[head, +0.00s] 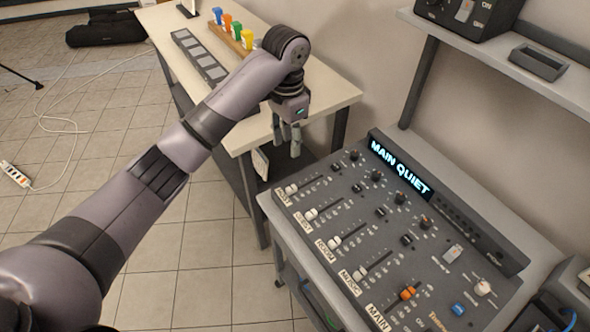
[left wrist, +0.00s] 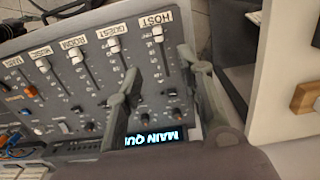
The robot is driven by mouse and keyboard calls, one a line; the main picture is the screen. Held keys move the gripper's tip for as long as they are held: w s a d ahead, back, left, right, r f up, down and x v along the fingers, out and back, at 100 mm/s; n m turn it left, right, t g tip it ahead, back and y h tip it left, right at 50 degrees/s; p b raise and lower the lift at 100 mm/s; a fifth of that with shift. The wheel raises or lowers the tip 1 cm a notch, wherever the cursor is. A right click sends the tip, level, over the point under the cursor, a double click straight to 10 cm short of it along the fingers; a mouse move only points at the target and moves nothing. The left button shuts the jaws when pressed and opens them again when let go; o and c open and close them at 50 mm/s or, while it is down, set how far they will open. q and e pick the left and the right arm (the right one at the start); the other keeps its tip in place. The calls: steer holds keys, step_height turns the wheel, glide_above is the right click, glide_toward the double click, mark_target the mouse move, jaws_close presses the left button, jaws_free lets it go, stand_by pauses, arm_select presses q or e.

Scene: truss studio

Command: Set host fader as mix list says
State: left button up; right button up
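The grey mixing console (head: 400,240) has fader rows labelled HOST, GUEST, ROOM, MUSIC and MAIN. The white host fader cap (head: 292,188) sits near the HOST label end of its slot; it also shows in the left wrist view (left wrist: 158,35). The main fader cap (head: 407,293) is orange and farther along its slot. The display (head: 400,170) reads MAIN QUIET. My left gripper (head: 288,148) is above the host end of the console, apart from it. Its fingers (left wrist: 158,62) are spread, with nothing between them. My right gripper is not in view. No readable mix list shows.
A pale table (head: 330,90) behind holds a grey segmented strip (head: 199,56) and a wooden rack (head: 232,38) with coloured pieces. A pale card (head: 260,163) hangs at its side. A shelf (head: 500,60) overhangs at right. Cables lie on the tiled floor.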

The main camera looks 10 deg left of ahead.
mark_target(290, 188)
arm_select(q)
steer(key=f, duration=1)
steer(key=f+p, duration=0.1)
steer(key=f, duration=0.5)
steer(key=shift+s, duration=0.3)
steer(key=shift+f, duration=0.4)
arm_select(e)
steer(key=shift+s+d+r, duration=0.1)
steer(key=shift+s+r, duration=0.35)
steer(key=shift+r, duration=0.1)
arm_select(q)
jaws_close()
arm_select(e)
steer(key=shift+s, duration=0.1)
